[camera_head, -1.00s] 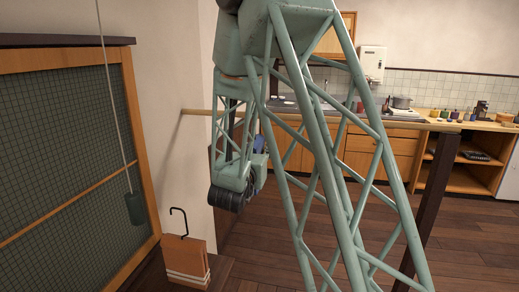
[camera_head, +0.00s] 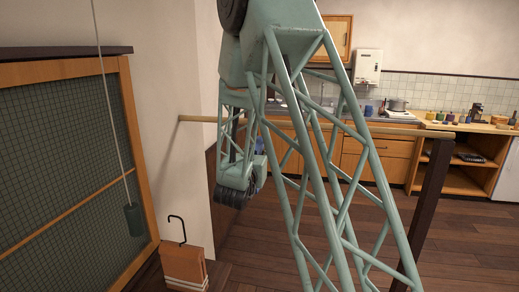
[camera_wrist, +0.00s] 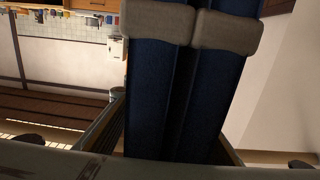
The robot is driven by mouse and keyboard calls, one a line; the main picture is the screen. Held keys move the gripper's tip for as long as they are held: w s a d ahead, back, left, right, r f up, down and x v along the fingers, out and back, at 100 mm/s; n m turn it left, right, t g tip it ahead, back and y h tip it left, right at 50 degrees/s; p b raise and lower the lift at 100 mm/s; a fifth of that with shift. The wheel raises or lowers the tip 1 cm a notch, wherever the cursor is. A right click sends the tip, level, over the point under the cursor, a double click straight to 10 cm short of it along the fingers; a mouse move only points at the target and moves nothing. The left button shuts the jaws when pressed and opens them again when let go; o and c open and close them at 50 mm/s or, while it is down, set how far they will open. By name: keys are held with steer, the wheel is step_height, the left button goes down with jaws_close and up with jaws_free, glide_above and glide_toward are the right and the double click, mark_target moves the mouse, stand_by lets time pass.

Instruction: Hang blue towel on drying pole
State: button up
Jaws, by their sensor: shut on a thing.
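The drying pole (camera_head: 340,130) is a pale wooden rod running from the white wall at left to a dark post (camera_head: 425,200) at right in the head view. My lattice arm crosses in front of it. The blue towel (camera_wrist: 160,95) fills the middle of the wrist view as long dark blue folds with grey-beige bands across them. In the head view only a small blue patch (camera_head: 260,144) shows behind my arm, near the pole. My gripper (camera_wrist: 165,158) is shut on the towel at the bottom of the wrist view. Whether the towel touches the pole cannot be told.
A hanging cord with a green weight (camera_head: 133,220) is before the gridded screen (camera_head: 60,140). The kitchen counter (camera_head: 385,147) stands behind. Wooden floor at right is clear.

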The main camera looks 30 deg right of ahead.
steer(key=w+d+f, duration=0.3)
steer(key=w+d, duration=0.1)
steer(key=w, duration=0.1)
steer(key=shift+d+f, duration=0.15)
stand_by(1.5)
stand_by(0.4)
steer(key=o, duration=1)
steer(key=shift+v, duration=6)
